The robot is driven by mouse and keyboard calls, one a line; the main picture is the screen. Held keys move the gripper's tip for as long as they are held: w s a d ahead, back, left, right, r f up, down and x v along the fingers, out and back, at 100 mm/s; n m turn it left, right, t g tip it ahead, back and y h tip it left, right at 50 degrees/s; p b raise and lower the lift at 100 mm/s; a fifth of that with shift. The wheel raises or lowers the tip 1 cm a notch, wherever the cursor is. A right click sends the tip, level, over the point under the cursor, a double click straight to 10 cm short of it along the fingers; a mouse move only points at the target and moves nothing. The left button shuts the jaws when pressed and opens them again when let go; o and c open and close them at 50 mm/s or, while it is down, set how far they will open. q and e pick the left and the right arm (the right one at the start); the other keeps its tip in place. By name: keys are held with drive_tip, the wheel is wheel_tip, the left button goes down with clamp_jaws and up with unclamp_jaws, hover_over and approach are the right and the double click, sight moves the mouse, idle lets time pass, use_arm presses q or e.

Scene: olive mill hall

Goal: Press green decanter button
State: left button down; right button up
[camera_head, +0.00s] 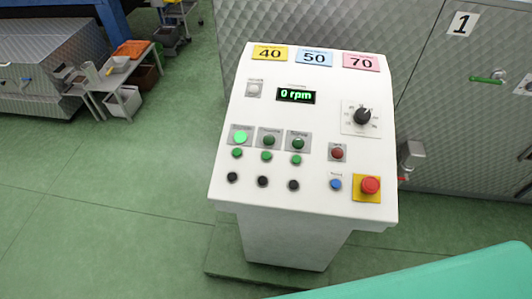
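A white control console (225,180) stands in the middle of the view. A row of three green buttons crosses its sloped face: left (237,153), middle (267,155) and right (296,159). Above them are a brightly lit green lamp (240,137) and two dark green lamps (269,139), (298,143). Their labels are too small to read, so I cannot tell which button is the decanter's. A row of black buttons (262,181) lies below. The display (296,96) reads 0 rpm. Neither gripper is in view.
The console also has a red emergency button (370,185) on yellow, a blue button (335,184), a red lamp (337,153) and a black dial (362,115). A metal machine (450,110) stands close behind. The green floor (100,210) at left is clear.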

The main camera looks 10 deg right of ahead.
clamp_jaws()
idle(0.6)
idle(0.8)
